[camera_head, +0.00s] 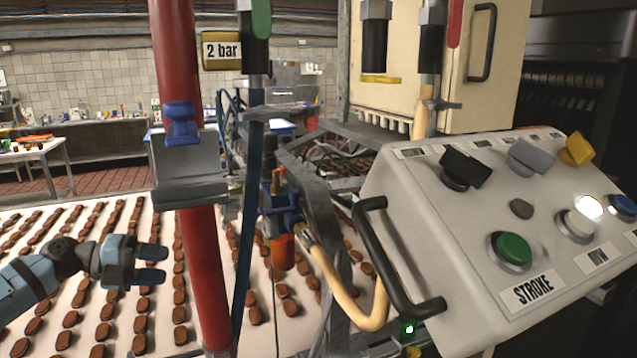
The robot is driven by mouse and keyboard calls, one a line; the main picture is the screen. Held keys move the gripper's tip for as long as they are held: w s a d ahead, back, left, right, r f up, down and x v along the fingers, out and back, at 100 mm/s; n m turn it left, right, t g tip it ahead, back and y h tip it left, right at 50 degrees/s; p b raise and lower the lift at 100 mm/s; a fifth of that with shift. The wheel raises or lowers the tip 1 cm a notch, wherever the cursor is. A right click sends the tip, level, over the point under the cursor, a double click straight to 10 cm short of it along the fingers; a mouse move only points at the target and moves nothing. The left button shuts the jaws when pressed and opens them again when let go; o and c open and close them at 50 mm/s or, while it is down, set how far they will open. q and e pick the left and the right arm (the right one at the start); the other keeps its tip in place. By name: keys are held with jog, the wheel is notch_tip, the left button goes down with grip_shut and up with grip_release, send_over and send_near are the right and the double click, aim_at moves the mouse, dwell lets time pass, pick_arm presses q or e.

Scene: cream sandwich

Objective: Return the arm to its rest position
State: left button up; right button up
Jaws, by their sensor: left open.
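My left gripper (150,264) comes in from the left on a blue-grey arm. Its two dark blue fingers point right and stand apart, with nothing between them. It shows in front of the white conveyor belt with its rows of brown biscuits, left of the red post (203,270). The gap between the fingertips and the post is small in the picture; the true distance is hard to tell. My right gripper is not in view.
A control panel (452,228) with a green STROKE button (511,249), knobs and a black handle (372,262) fills the right side. Pipes, a valve (281,215) and a beige hose (345,300) stand mid-picture. The biscuit belt (262,338) spreads below. A table (42,152) stands far left.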

pick_arm(q)
jog(key=s+a+f+n+t+y, duration=0.1)
jog(key=s+f+n+t, duration=0.1)
jog(key=s+f+n, duration=0.2)
jog(key=s+a+f+n+t+y, duration=0.2)
jog(key=f+n, duration=0.4)
jog(key=f, duration=0.5)
jog(key=s+a+f+n+t+y, duration=0.2)
jog(key=s+f+n+t, duration=0.2)
jog(key=s+f, duration=0.2)
jog(key=shift+s+f+n, duration=0.15)
jog(key=shift+f+n, duration=0.25)
jog(key=shift+f, duration=0.4)
jog(key=s+a+f+n+g+y, duration=0.2)
jog(key=s+a+f+n+y, duration=0.1)
jog(key=s+f, duration=0.5)
jog(key=s+a+f+n+g+y, duration=0.2)
jog(key=s+a+f+n+y, duration=0.15)
jog(key=s+f, duration=0.45)
jog(key=s+d+n+t, duration=0.3)
jog(key=d+n, duration=0.6)
jog(key=d, duration=1.5)
notch_tip(320, 180, down, 9)
jog(key=g+b, duration=0.1)
jog(key=b, duration=0.9)
notch_tip(320, 180, up, 12)
jog(key=p, duration=1.2)
jog(key=shift+s+a+f, duration=0.25)
jog(key=shift+s+a, duration=0.1)
